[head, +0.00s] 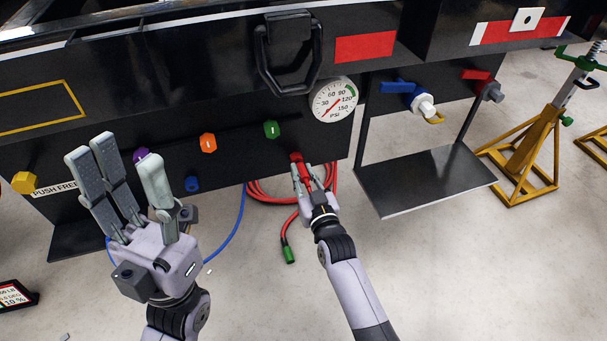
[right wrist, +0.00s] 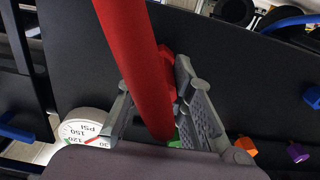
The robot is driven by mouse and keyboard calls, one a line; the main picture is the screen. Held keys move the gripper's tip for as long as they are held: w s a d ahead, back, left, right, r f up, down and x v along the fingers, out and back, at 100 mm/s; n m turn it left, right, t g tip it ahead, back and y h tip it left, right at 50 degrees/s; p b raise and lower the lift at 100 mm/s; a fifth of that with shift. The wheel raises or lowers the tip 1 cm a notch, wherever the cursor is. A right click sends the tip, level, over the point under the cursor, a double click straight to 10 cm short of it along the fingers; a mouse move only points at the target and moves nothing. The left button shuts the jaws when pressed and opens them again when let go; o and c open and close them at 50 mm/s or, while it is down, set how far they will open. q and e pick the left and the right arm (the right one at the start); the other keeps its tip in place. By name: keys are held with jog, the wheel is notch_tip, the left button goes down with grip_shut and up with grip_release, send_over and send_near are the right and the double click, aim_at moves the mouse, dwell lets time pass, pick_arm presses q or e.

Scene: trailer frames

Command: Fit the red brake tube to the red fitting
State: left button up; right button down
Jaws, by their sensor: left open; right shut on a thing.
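My right gripper (head: 308,178) is shut on the red brake tube (head: 304,172) under the black panel. In the right wrist view the tube (right wrist: 145,70) runs between my fingers (right wrist: 160,108). The red fitting (head: 296,157) is on the panel just above the gripper in the head view. A red piece (right wrist: 168,62), apparently this fitting, shows partly behind the tube in the wrist view. I cannot tell whether tube and fitting touch. My left gripper (head: 125,165) is open and empty, in front of the panel at the left.
Yellow (head: 24,182), purple (head: 141,154), orange (head: 208,142), green (head: 272,129) and blue (head: 192,184) fittings line the panel. A gauge (head: 335,100) is above right. A coiled red hose (head: 265,197) hangs below. A dark shelf (head: 425,180) juts out at right.

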jog(key=shift+p, duration=0.75)
dwell(1.4)
jog(key=shift+w+a+b, duration=0.2)
jog(key=shift+w+b, duration=0.1)
jog(key=shift+w, duration=0.35)
dwell(0.4)
jog(key=c, duration=1.3)
grip_release()
jog(key=shift+c, duration=0.2)
jog(key=shift+s, duration=0.1)
jog(key=shift+s+d+f, duration=0.1)
jog(key=shift+s, duration=0.2)
jog(key=v, duration=1.1)
jog(key=shift+s, duration=0.1)
